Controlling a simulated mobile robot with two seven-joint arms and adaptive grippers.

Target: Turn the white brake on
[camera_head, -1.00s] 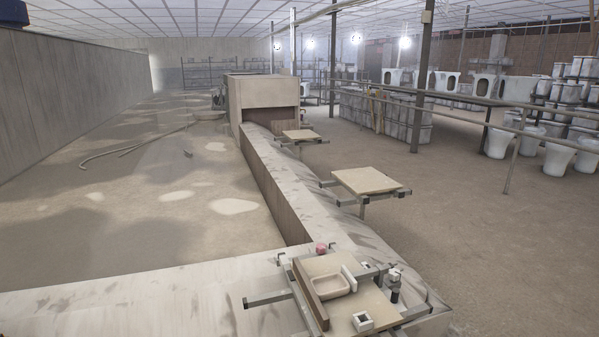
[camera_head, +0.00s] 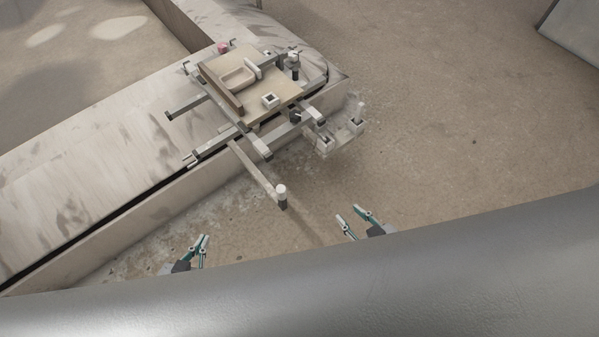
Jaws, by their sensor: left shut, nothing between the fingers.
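A lever (camera_head: 260,173) with a white knob (camera_head: 281,190) at its end sticks out from the carousel's near side. I cannot tell for sure that it is the white brake. Another white-topped post (camera_head: 293,57) stands at the board's right corner, and a white-topped upright (camera_head: 360,112) stands on a bracket at the right. My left gripper (camera_head: 204,238) is shut and empty, below and left of the lever's knob. My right gripper (camera_head: 348,213) is open and empty, right of and below that knob. Neither gripper touches the lever.
A board (camera_head: 282,78) on the carousel carries a pinkish basin (camera_head: 238,78), a brown bar and a small white square frame (camera_head: 270,100). A red knob (camera_head: 223,47) is at its far left. The pale curb (camera_head: 90,180) runs left. Floor at right is clear.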

